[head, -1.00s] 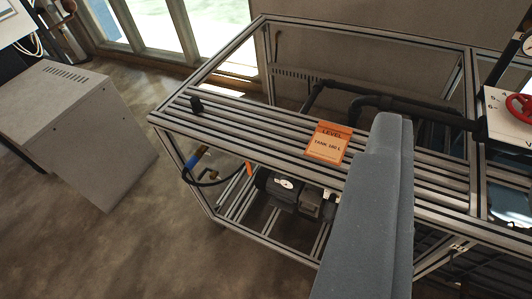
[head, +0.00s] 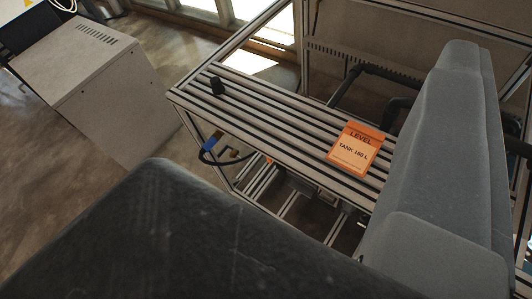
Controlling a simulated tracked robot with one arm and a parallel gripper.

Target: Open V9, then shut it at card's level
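The orange card (head: 352,149) lies on the slotted top of the metal frame bench (head: 262,108), right of the middle. It reads "LEVEL" and "TANK 160 L"; the figure is small. V9 does not show, and no valve handle or gauge is in view. Large grey parts of my own arm fill the right side and cover the bench there. A dark part, which seems to be mine as well, fills the lower left. No gripper fingertips can be made out.
Dark pipes (head: 362,80) run behind the card. A blue-ended hose (head: 211,143) hangs below the bench's left end. A grey cabinet (head: 110,85) stands at left, with open floor between.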

